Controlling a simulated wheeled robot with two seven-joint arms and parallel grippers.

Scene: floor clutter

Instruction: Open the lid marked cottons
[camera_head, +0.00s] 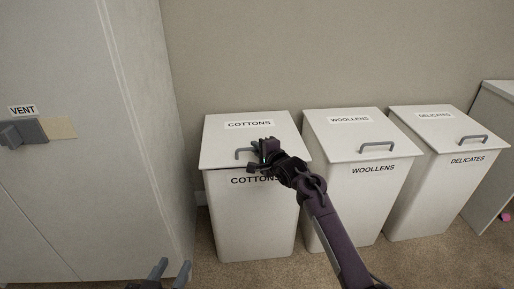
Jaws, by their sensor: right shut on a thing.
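The white cottons bin (245,225) stands left of two similar bins. Its lid (222,140) bears a "COTTONS" label (249,124), and the bin's front has the same word, partly covered by my arm. A grey handle (239,152) sits near the lid's front edge; its right part is hidden. My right gripper (258,158) is at this handle, shut on it. A thin dark line shows under the lid's front edge; I cannot tell whether the lid is slightly raised. My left gripper (171,274) is low at the bottom left, its fingers apart and empty.
The woollens bin (345,205) and delicates bin (415,200) stand to the right, lids down. A tall white cabinet (80,200) with a "VENT" label and grey handle (22,133) fills the left. A wall is behind; carpet shows in front.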

